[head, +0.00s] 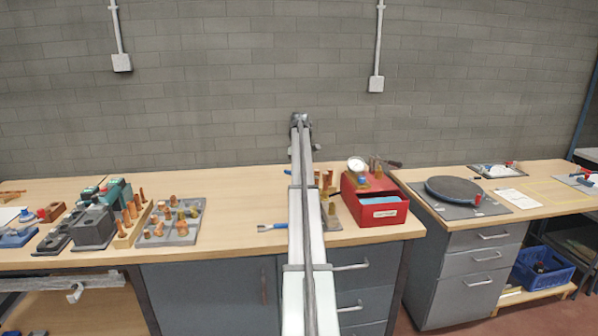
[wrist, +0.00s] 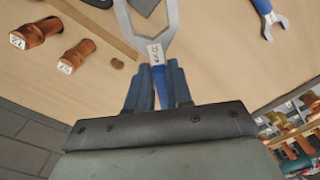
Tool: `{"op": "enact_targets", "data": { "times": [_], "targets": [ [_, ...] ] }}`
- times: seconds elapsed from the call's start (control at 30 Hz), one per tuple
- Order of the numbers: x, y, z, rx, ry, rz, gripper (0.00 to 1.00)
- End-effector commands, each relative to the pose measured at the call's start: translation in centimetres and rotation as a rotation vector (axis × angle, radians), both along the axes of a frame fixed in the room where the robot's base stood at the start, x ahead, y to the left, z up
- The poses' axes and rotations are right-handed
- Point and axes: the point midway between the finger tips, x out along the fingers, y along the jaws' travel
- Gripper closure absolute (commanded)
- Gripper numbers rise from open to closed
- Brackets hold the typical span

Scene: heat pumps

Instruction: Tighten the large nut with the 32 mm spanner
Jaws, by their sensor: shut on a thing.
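My gripper (wrist: 157,84) is shut on a blue-handled spanner (wrist: 154,50) in the wrist view. The spanner's open steel jaw points away from my fingers, and its white size label is too small to read surely. The jaw is over the bench top, with no nut visible inside it. In the head view my arm runs up the middle and hides part of the bench; the held spanner cannot be made out there. I cannot pick out the large nut; brass and copper fittings (head: 328,181) stand partly hidden beside my arm.
Another blue-handled spanner (wrist: 268,16) lies on the bench; a spanner also shows in the head view (head: 272,227). Labelled copper pieces (wrist: 77,57) lie left in the wrist view. A red box (head: 378,211) stands right of my arm, a grey fittings tray (head: 190,216) left.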

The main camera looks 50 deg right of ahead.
Motion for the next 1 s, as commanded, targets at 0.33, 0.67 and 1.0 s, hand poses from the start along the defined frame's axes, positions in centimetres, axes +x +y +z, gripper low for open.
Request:
{"op": "enact_targets", "data": {
  "times": [0.33, 0.67, 1.0],
  "targets": [
    [0.0, 0.0, 0.0, -0.002, 0.0, 0.163, 1.0],
    [0.0, 0.0, -1.3, -0.002, -0.001, 0.165, 1.0],
    [0.0, 0.0, -3.9, -0.002, 0.0, 0.164, 1.0]
  ]
}}
